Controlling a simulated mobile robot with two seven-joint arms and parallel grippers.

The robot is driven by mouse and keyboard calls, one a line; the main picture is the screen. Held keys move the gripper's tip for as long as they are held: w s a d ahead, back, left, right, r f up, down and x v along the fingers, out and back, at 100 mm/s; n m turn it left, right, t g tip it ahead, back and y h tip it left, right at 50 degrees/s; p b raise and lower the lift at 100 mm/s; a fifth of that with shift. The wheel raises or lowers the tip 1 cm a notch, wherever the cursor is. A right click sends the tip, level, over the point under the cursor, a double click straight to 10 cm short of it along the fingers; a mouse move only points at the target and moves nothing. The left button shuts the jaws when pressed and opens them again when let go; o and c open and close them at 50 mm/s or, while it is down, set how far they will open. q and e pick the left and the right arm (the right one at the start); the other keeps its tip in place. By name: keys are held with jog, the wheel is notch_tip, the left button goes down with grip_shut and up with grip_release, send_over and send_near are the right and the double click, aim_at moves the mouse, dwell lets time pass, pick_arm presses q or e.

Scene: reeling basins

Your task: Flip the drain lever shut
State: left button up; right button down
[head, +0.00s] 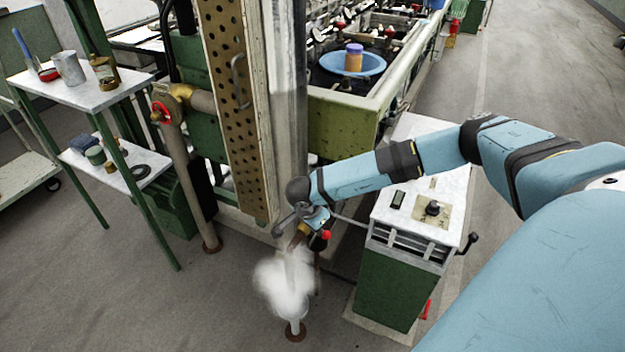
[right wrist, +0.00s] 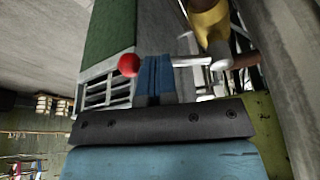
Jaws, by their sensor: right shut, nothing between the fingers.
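The drain lever's red ball knob (head: 325,235) shows beside a brass-yellow valve (head: 303,229) on a low pipe. In the right wrist view the red knob (right wrist: 129,65) is just left of my fingertips, and a pale metal rod (right wrist: 192,62) runs right of them towards the yellow valve body (right wrist: 208,22). My right gripper (head: 317,218) is at the valve, shut and empty; its blue fingers (right wrist: 153,80) lie close together in the wrist view. The fingers hide part of the lever, and I cannot tell whether they touch it. My left gripper is out of view.
White steam (head: 287,284) hangs around the pipe below the valve. A green cabinet with a pale top (head: 405,215) stands right of it. A perforated brass panel and grey post (head: 291,90) rise behind. A shelf table (head: 85,92) stands at left.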

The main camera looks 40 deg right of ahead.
pick_arm(q)
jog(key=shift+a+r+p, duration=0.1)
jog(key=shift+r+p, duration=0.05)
jog(key=shift+p, duration=0.25)
pick_arm(e)
jog(key=shift+s+d, duration=0.2)
jog(key=shift+d, duration=0.85)
dwell(0.8)
dwell(0.3)
